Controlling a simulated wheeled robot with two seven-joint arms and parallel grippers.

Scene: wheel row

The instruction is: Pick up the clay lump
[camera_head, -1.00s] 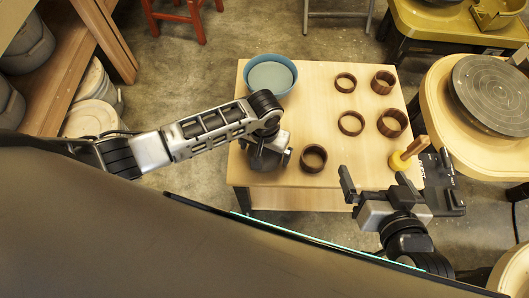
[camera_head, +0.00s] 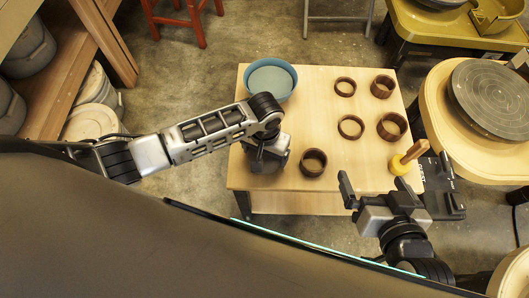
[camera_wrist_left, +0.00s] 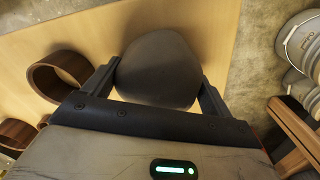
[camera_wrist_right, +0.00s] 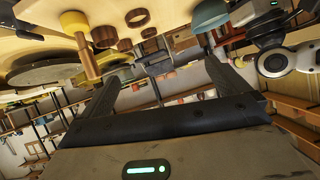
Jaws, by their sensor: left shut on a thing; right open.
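The clay lump (camera_wrist_left: 157,70) is a rounded grey-brown mass between the fingers of my left gripper in the left wrist view. My left gripper (camera_wrist_left: 157,85) is shut on it, one finger against each side. In the head view my left gripper (camera_head: 266,160) is over the table's left front part, and the arm and gripper mostly hide the lump. I cannot tell whether the lump touches the table. My right gripper (camera_head: 398,190) is open and empty off the table's front right corner; it also shows open in the right wrist view (camera_wrist_right: 172,82).
On the wooden table (camera_head: 320,110) stand a blue bowl (camera_head: 271,78) at the back left and several brown rings, one (camera_head: 313,162) just right of my left gripper. A yellow-based tool with a wooden handle (camera_head: 400,165) stands near the right edge. A pottery wheel (camera_head: 490,95) is at the right.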

